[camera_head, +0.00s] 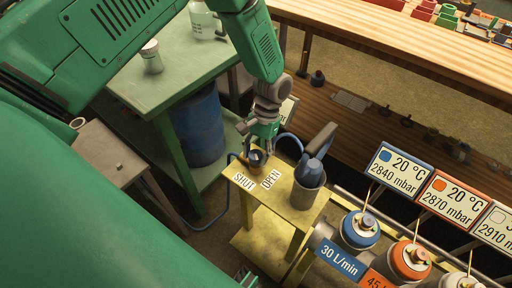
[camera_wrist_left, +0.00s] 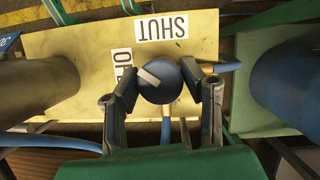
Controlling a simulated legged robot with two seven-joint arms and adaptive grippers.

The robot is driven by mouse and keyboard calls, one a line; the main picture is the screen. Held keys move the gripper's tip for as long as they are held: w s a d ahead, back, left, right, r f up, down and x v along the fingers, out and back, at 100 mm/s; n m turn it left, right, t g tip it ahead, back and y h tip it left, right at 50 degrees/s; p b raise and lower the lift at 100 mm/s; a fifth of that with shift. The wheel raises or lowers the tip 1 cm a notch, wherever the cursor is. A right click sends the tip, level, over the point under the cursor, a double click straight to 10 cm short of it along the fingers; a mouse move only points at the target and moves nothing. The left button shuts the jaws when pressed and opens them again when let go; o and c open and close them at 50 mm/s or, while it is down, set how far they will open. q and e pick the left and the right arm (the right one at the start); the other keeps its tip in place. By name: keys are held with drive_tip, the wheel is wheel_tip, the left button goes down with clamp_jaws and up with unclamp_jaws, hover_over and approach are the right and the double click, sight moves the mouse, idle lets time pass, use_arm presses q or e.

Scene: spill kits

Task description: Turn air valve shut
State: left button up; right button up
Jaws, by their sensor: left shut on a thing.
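The air valve is a round dark blue knob (camera_wrist_left: 166,92) with a pale mark, on a yellow stand (camera_head: 300,213). It also shows in the head view (camera_head: 257,160). In the wrist view the pale mark points up and left, toward the OPEN label (camera_wrist_left: 123,68). The SHUT label (camera_wrist_left: 162,26) lies farther up. My left gripper (camera_head: 258,147) reaches down over the knob. In the wrist view its two fingers (camera_wrist_left: 161,92) close on the knob from both sides.
A grey cup (camera_head: 307,193) holding a blue tool with a dark handle stands beside the valve. Blue hoses run at the stand. A green table (camera_head: 178,75) with a blue barrel (camera_head: 198,125) is behind left.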

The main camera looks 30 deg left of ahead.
use_arm(q)
drive_tip(key=m+y+p, duration=0.1)
drive_tip(key=m, duration=0.1)
drive_tip(key=m+y+p, duration=0.1)
drive_tip(key=m, duration=0.2)
drive_tip(key=shift+w+r+m+t, duration=0.1)
drive_tip(key=shift+m+t, duration=0.2)
drive_tip(key=shift+m+t+y+p, duration=0.3)
drive_tip(key=shift+m+y+p, duration=0.15)
drive_tip(key=shift+m, duration=0.7)
drive_tip(key=shift+m+t+y+p, duration=0.35)
drive_tip(key=shift+m+p, duration=0.15)
drive_tip(key=shift+m, duration=0.65)
drive_tip(key=o, duration=1.1)
drive_tip(key=shift+o, duration=0.2)
drive_tip(key=shift+w+d+r, duration=0.15)
drive_tip(key=shift+r, duration=0.2)
drive_tip(key=v, duration=1.1)
drive_tip(key=shift+w+f, duration=0.1)
